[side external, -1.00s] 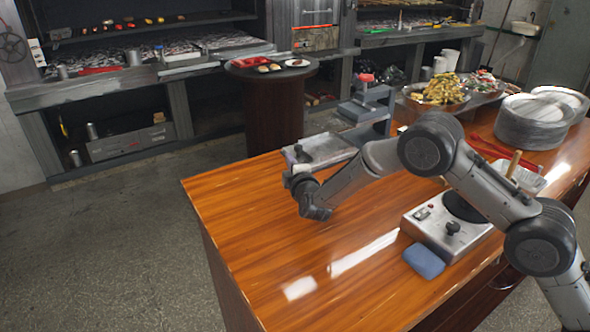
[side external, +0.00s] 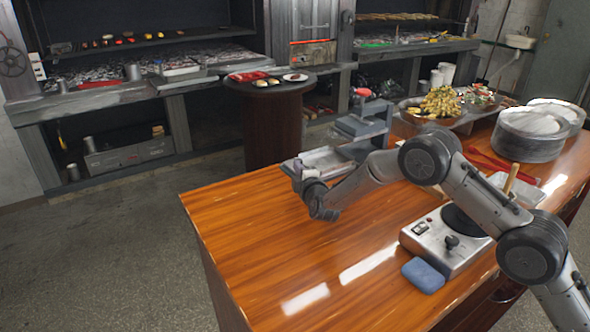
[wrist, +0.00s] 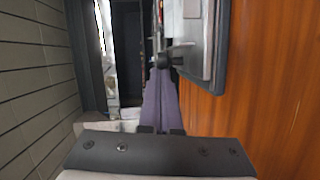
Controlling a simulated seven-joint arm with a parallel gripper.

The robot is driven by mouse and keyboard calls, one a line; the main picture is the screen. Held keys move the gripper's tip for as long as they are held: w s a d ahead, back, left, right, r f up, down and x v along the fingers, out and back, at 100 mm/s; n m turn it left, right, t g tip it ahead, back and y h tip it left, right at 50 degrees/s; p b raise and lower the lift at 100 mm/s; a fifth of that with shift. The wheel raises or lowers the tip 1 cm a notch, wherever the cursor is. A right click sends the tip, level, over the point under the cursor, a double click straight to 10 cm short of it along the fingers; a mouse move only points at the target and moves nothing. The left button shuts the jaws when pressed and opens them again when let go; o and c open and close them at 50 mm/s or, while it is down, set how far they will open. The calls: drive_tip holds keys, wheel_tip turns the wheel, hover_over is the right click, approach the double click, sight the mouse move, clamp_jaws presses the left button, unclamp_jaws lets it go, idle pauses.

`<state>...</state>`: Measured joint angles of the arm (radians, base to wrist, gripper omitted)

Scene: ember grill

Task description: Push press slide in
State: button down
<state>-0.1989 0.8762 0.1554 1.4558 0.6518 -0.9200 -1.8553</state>
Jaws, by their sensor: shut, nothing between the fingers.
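The grey metal press (side external: 365,125) with a red knob stands at the far edge of the wooden table. Its flat metal slide (side external: 325,157) sticks out toward the left. In the wrist view the slide (wrist: 207,40) lies at upper right, with a dark knob or handle (wrist: 178,56) on its side. My gripper (side external: 298,168) is at the slide's outer left end. In the wrist view its purple fingers (wrist: 160,80) are together and empty, with their tips close to the dark knob. I cannot tell whether they touch it.
A grey control box (side external: 447,240) and a blue sponge (side external: 423,275) sit at the near right of the table. Plates (side external: 532,130) and a food tray (side external: 440,103) stand behind my arm. The table's left front is clear.

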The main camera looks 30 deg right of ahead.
approach(338, 154)
drive_tip(key=w, duration=0.1)
drive_tip(key=w+a+r, duration=0.1)
drive_tip(key=w+r, duration=0.1)
drive_tip(key=w, duration=0.1)
drive_tip(key=shift+w+a+r, duration=0.15)
drive_tip(key=shift+a+r, duration=0.1)
drive_tip(key=shift+a, duration=0.05)
drive_tip(key=shift+d, duration=0.1)
